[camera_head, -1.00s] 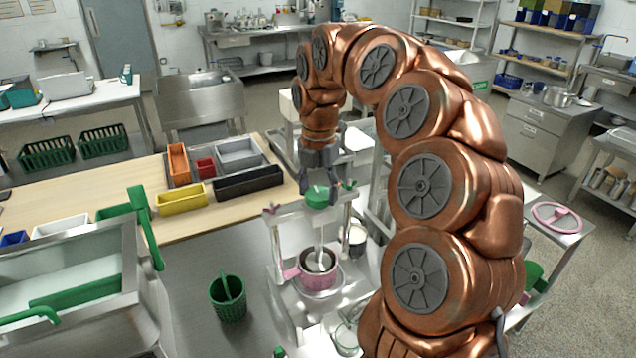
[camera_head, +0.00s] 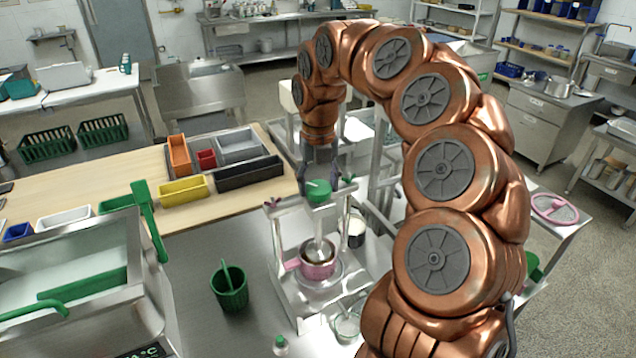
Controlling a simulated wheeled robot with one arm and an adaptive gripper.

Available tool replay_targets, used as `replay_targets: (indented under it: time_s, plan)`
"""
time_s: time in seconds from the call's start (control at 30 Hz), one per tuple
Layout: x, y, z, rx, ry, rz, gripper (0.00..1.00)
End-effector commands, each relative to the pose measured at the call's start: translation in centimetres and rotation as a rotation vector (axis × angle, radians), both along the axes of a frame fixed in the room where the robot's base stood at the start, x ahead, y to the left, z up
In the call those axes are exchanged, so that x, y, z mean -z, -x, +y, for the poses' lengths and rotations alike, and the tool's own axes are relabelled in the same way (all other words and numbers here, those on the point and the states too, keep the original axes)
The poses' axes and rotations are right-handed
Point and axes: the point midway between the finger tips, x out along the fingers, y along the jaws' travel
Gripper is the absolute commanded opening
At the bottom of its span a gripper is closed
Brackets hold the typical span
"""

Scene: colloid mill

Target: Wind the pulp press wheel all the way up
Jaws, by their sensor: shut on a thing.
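The pulp press (camera_head: 280,248) is a metal frame on the steel bench. A green wheel hub (camera_head: 318,194) sits at its top on the screw, with small pink and green knobs at the frame's top corners. My gripper (camera_head: 319,180) comes down from above and is shut on the green wheel. The press screw (camera_head: 319,230) runs down from it into a pink pot (camera_head: 318,262) on the press base. The inner sides of the fingers are partly hidden.
A steel tank with a green handle (camera_head: 148,220) is further left. Coloured bins (camera_head: 183,190) lie on the wooden table behind. A small bottle (camera_head: 280,346) and a glass beaker (camera_head: 346,328) stand in front.

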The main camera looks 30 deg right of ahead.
Motion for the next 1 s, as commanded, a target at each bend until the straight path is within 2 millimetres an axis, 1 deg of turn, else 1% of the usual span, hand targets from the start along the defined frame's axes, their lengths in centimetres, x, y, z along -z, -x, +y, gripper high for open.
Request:
replay_targets:
  time_s: [0.2, 0.57, 0.6, 0.83, 1.0]
  plan:
    - [0.0, 0.0, 0.03, -0.032, 0.0, 0.0, 0.26]
    - [-0.01, 0.0, 0.02, -0.035, 0.0, 0.0, 0.26]
    - [-0.01, 0.0, 0.02, -0.035, 0.0, 0.0, 0.63]
    - [-0.01, -0.01, 0.01, -0.034, 0.0, 0.0, 0.86]
    - [-0.01, 0.0, 0.0, -0.034, 0.0, 0.0, 0.86]
